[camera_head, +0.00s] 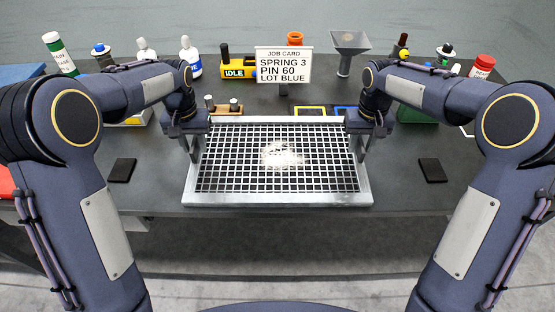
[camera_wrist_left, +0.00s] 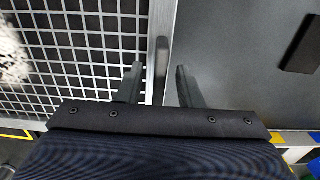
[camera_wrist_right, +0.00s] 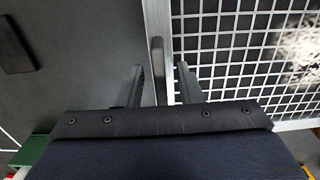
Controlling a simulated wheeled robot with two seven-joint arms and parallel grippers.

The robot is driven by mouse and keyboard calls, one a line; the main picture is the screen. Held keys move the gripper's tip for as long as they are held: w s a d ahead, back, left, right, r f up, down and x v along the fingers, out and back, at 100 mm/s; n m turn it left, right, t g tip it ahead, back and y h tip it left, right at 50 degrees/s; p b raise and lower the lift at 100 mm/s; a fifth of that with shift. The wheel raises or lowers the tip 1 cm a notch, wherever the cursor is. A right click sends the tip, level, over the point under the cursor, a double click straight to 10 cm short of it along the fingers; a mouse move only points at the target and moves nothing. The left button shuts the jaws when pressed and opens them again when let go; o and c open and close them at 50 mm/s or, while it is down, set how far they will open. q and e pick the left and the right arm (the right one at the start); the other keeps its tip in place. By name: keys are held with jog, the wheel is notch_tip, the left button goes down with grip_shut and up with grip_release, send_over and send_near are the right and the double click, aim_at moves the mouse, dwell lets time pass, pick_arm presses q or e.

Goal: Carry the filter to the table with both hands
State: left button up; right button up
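The filter (camera_head: 280,199) is a light metal frame with a white grid and a pale dusty patch in its middle. It lies flat at the front middle of the dark table (camera_head: 150,190); I cannot tell whether it touches the tabletop. My left gripper (camera_head: 194,155) is at its left side, and my right gripper (camera_head: 361,155) is at its right side. In the left wrist view the open fingers (camera_wrist_left: 158,82) stand either side of a bar-shaped handle (camera_wrist_left: 160,62), with gaps. In the right wrist view the open fingers (camera_wrist_right: 160,82) likewise straddle the other handle (camera_wrist_right: 157,60).
A job card (camera_head: 284,67) stands behind the filter. Bottles, a yellow device marked IDLE (camera_head: 232,75) and a funnel (camera_head: 348,50) line the back. Dark flat pads lie left (camera_head: 122,170) and right (camera_head: 432,170) of the filter, with bare table around them.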

jog(key=shift+r, duration=0.2)
pick_arm(q)
notch_tip(320, 180, up, 12)
jog(key=shift+f, duration=0.2)
pick_arm(e)
notch_tip(320, 180, up, 12)
jog(key=shift+f, duration=0.15)
dwell(0.4)
